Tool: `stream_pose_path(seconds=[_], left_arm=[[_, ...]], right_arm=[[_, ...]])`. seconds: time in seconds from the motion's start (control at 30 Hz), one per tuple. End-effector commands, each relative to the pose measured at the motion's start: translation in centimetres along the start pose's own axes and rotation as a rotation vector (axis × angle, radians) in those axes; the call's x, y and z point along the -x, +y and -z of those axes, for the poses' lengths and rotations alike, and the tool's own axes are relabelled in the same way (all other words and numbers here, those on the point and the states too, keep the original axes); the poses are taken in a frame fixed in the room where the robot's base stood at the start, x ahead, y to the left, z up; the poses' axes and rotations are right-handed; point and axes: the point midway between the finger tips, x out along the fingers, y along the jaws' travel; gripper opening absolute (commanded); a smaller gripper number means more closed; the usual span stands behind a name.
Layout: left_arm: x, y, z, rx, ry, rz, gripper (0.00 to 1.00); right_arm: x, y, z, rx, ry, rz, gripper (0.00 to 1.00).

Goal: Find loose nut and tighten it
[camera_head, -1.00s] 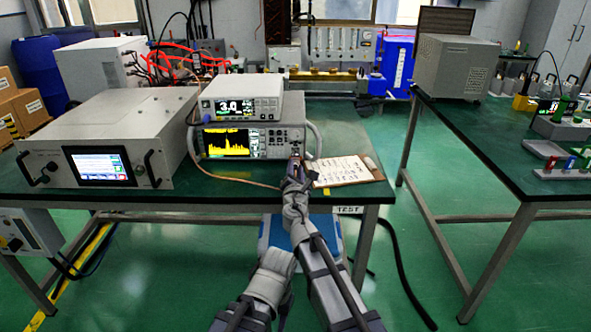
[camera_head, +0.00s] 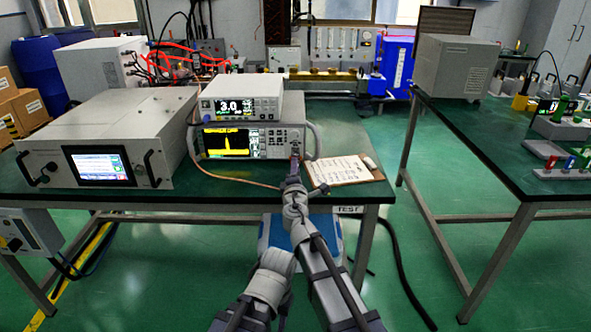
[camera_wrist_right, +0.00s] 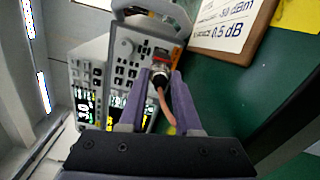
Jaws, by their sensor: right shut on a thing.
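My right gripper (camera_head: 295,163) is at the lower right of the front panel of a spectrum analyzer (camera_head: 275,143). In the right wrist view its two purple fingers (camera_wrist_right: 160,80) are shut on a metal connector nut (camera_wrist_right: 159,72), one finger on each side. A pinkish-orange cable (camera_wrist_right: 166,108) leaves the nut between the fingers; the cable (camera_head: 235,178) also lies along the table front. The analyzer screen (camera_head: 226,142) shows one narrow yellow peak. A smaller meter (camera_head: 240,107) on top reads about 3.0.
A clipboard (camera_head: 340,172) with a printed sheet lies right of the analyzer. A large grey unit (camera_head: 100,140) with a screen stands at left on the green table (camera_head: 215,193). A second green table (camera_head: 480,140) stands at right, with free floor between.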

Motion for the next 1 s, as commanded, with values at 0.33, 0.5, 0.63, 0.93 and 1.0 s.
stream_pose_path(seconds=[0.33,0.5,0.63,0.93,1.0], left_arm=[[-0.02,0.0,0.0,0.0,0.0,0.0,0.5],[-0.02,0.0,0.0,0.0,0.0,0.0,0.5],[-0.02,0.0,0.0,0.0,0.0,0.0,0.5],[-0.01,0.0,0.0,0.0,0.0,0.0,0.5],[-0.01,0.0,0.0,0.0,0.0,0.0,0.5]], right_arm=[[0.04,-0.03,-0.03,-0.029,-0.001,0.0,0.0],[0.04,-0.03,-0.04,-0.028,-0.001,0.0,0.0],[0.04,-0.03,-0.04,-0.028,-0.001,0.0,0.39],[0.02,-0.01,-0.02,-0.027,0.0,0.0,0.62],[0.02,-0.01,-0.02,-0.027,0.0,0.0,0.62]])
